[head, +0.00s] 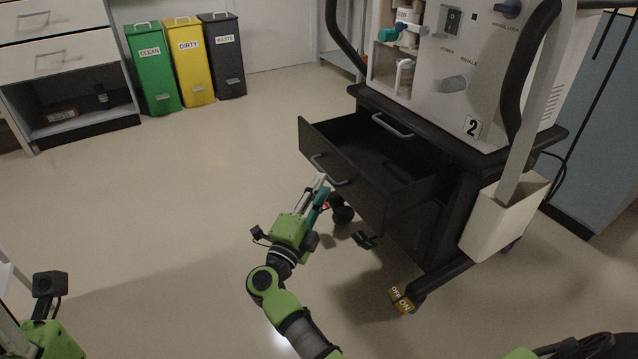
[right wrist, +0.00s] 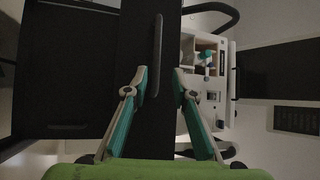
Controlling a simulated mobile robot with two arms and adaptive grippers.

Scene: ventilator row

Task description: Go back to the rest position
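My right gripper (head: 318,186) is at the front of the dark pulled-out drawer (head: 312,140) of the ventilator cart, close to the drawer handle (head: 333,172). In the right wrist view its two fingers (right wrist: 160,75) stand apart. The handle (right wrist: 157,55) shows beyond and between the fingertips; I cannot tell whether they touch it. Of my left arm, only a green wrist part (head: 52,340) and its camera show at the lower left; I cannot make out its fingers.
The ventilator (head: 455,75), marked 2, stands on the dark wheeled cart. A beige bin (head: 497,220) hangs at its right. Orange labelled pedals (head: 401,299) lie low at its front. Green (head: 152,75), yellow (head: 190,65) and dark (head: 223,60) bins stand at the back. Floor left is clear.

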